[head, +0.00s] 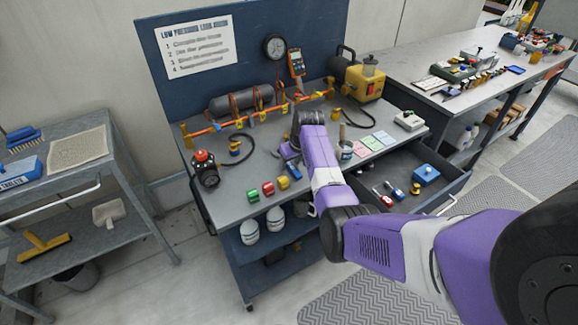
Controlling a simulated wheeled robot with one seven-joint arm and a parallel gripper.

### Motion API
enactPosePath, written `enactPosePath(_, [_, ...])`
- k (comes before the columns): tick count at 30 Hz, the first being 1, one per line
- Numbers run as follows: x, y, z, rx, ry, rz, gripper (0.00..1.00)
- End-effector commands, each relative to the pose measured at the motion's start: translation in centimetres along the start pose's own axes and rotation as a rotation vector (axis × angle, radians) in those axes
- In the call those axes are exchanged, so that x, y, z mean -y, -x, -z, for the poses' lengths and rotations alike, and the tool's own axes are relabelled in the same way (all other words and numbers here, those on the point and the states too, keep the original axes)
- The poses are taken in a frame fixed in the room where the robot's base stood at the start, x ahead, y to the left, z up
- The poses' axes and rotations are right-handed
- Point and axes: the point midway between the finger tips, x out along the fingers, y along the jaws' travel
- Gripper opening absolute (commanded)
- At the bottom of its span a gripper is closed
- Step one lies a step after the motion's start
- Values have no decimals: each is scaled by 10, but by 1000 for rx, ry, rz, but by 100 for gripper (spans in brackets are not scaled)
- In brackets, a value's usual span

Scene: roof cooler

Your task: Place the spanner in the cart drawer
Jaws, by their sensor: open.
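The cart (228,187) is a grey-topped workbench with a dark back panel. Its drawer (452,187) is pulled open at the right and holds a blue box, small red-and-white tools and a yellow-and-black item. My arm reaches over the cart top, and my gripper (287,152) points down near its middle, open, partly hidden by my own wrist. A small blue object (293,170) lies just below the gripper; I cannot tell if it is the spanner. No spanner shows clearly elsewhere. I cannot tell whether the gripper touches anything.
Green, red and yellow blocks (268,188) sit near the cart's front edge. A red-topped black device (205,168) stands at left. An orange pipe rig (240,122) and yellow pump (365,80) line the back.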

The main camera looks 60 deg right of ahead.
Motion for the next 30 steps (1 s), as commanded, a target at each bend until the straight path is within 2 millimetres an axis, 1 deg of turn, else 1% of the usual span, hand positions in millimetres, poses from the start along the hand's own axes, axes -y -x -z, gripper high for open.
enactPosePath(4, [0, -2, -1, 1, 0, 0, 47])
enactPosePath(8, [0, -1, -1, 0, 0, 0, 22])
enactPosePath(9, [0, -1, -1, 0, 0, 0, 14])
enactPosePath(11, [0, -2, -1, 1, 0, 0, 2])
enactPosePath(12, [0, -2, -1, 1, 0, 0, 0])
enactPosePath(23, [0, 0, 0, 0, 0, 0, 0])
enactPosePath(26, [0, 4, 2, -1, 0, 0, 0])
enactPosePath(30, [0, 20, 10, -4, 0, -1, 0])
